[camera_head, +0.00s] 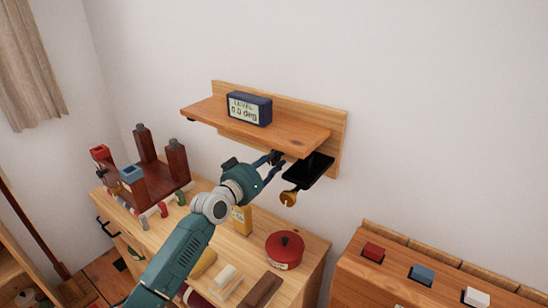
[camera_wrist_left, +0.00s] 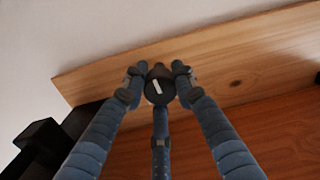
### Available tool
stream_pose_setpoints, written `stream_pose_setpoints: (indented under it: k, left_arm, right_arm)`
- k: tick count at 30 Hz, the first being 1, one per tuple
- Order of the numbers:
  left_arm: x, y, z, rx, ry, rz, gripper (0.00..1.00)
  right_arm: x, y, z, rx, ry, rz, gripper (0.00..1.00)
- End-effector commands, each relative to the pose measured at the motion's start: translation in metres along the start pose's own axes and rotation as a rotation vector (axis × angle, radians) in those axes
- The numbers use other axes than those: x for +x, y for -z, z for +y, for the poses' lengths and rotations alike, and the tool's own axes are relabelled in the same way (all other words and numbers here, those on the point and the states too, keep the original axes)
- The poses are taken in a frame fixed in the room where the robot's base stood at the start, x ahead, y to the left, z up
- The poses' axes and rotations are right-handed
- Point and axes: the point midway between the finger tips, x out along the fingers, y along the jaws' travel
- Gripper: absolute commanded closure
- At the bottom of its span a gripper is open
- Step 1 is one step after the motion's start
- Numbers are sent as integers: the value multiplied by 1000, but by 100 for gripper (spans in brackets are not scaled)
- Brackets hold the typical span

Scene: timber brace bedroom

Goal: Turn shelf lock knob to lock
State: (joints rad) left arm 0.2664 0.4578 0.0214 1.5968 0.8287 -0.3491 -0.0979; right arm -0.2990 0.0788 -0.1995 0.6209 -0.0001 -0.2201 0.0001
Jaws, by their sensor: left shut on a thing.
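The wooden shelf (camera_head: 250,126) is fixed to a wooden back board on the wall. The shelf lock knob (camera_wrist_left: 160,87) is round and black, with a white pointer mark standing near upright and slightly tilted. My left gripper (camera_head: 273,159) is at the right end of the shelf, below its front edge. In the left wrist view its fingers close around the knob from left, right and below. In the head view the knob is mostly hidden by the fingers. A blue level display (camera_head: 249,108) on the shelf reads 0.0 deg. My right gripper is out of view.
A black part (camera_head: 308,171) and a brass piece (camera_head: 289,198) hang just right of my left gripper. A red pot (camera_head: 284,250) and several tools lie on the cabinet below. Another cabinet with red, blue and white blocks (camera_head: 422,275) stands right.

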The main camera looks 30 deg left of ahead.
Motion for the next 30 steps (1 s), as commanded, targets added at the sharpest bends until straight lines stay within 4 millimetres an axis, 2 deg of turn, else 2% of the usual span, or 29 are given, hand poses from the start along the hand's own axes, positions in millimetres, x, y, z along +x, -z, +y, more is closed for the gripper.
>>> stream_pose_setpoints:
  k: [1,15,22,30]
  left_arm:
    - [0,8,0,-44,-1,11,99]
    - [0,9,-2,-437,-9,4,99]
    - [0,9,-2,-551,-12,3,99]
    - [0,10,-3,-606,-13,2,99]
  right_arm:
    - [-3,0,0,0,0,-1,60]
    - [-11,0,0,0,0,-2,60]
    - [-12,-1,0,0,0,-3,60]
    - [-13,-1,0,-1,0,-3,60]
